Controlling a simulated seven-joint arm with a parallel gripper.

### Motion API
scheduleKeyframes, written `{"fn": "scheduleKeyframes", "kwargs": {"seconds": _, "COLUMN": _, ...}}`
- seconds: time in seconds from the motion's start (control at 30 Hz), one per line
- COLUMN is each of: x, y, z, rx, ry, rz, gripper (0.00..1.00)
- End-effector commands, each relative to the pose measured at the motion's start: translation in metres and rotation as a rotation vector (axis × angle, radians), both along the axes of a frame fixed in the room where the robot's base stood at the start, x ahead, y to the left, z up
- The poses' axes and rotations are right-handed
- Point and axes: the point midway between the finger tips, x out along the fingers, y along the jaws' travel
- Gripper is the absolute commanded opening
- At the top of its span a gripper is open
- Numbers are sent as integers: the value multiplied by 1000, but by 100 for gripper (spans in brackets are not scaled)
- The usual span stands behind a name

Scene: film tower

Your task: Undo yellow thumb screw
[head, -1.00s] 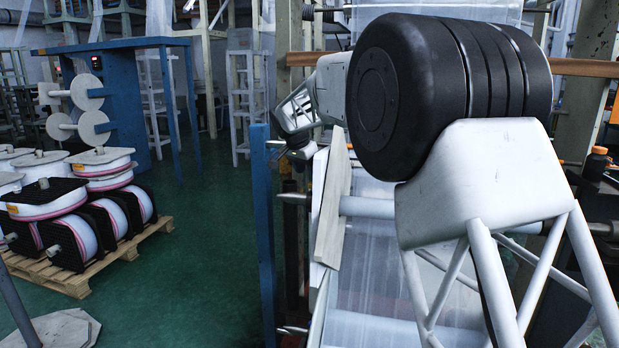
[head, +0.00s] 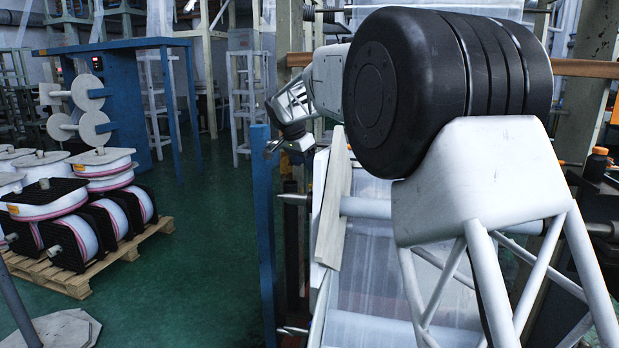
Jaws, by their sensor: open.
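I cannot make out a yellow thumb screw in the head view. My gripper (head: 274,151) is at the far end of my arm, left of the large black joint, near the top of a blue post (head: 264,200). It is small and partly dark in the picture, with its jaws open and nothing visible between them. My arm's black joint and grey link cover much of the machine behind them.
A machine frame with translucent film (head: 368,255) and a pale board (head: 333,200) lies below my arm. A black item with an orange cap (head: 599,151) stands at right. Film reels (head: 105,157) sit on a pallet (head: 120,258) at left. Green floor between is clear.

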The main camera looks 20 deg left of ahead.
Motion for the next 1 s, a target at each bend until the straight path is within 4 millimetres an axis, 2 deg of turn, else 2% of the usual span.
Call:
{"fn": "scheduleKeyframes", "kwargs": {"seconds": 0.3, "x": 6, "y": 7, "z": 0, "rx": 0, "ry": 1, "rz": -219, "gripper": 54}}
{"fn": "scheduleKeyframes", "kwargs": {"seconds": 0.5, "x": 7, "y": 8, "z": 0, "rx": -2, "ry": -3, "rz": -306, "gripper": 54}}
{"fn": "scheduleKeyframes", "kwargs": {"seconds": 1.0, "x": 7, "y": 8, "z": -2, "rx": -3, "ry": -3, "rz": -318, "gripper": 54}}
